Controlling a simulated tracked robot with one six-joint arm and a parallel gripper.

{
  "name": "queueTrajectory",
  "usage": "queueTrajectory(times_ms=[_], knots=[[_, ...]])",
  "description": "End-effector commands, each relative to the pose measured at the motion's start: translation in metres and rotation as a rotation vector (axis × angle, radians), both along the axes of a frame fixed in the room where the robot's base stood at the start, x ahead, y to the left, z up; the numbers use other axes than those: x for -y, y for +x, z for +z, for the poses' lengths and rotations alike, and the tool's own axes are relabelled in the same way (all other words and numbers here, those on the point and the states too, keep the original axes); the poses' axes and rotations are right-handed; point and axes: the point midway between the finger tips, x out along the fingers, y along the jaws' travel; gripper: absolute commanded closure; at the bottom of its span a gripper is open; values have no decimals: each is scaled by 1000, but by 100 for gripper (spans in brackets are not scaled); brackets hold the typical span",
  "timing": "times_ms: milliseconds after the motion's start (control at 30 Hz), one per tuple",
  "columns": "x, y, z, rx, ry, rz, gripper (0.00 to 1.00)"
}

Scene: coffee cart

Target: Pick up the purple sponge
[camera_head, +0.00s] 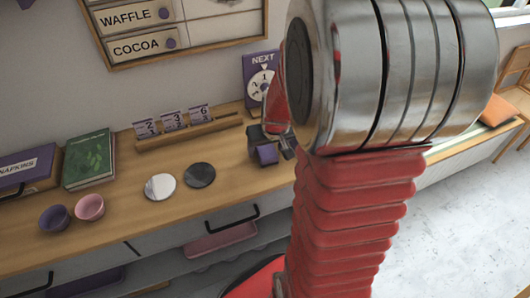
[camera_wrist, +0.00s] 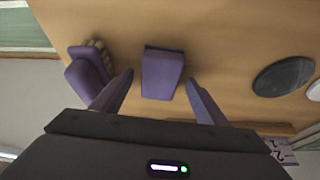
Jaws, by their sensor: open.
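The purple sponge (camera_wrist: 162,76) is a small block with a darker end. In the wrist view it lies on the wooden counter, between the lines of my two fingers. My gripper (camera_wrist: 160,76) is open, with one fingertip on each side of the sponge and a visible gap on both sides. I cannot tell how far above the counter the fingertips are. In the head view a small purple block (camera_head: 267,154), which looks like the sponge, shows beside my arm.
A purple brush (camera_wrist: 88,68) with pale bristles lies close left of the sponge in the wrist view. A dark disc (camera_head: 200,175) and a pale disc (camera_head: 160,187) lie on the counter (camera_head: 120,215). A number-card rack (camera_head: 190,132) stands behind, near a spinner sign (camera_head: 260,72).

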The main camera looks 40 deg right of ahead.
Motion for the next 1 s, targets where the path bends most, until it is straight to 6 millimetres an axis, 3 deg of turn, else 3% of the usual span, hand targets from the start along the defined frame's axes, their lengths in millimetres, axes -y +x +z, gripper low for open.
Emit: queueTrajectory(times_ms=[500, 1000], knots=[[0, 0, -3, 0, 0, 0, 33], [0, 0, -3, 0, 0, 1, 68]])
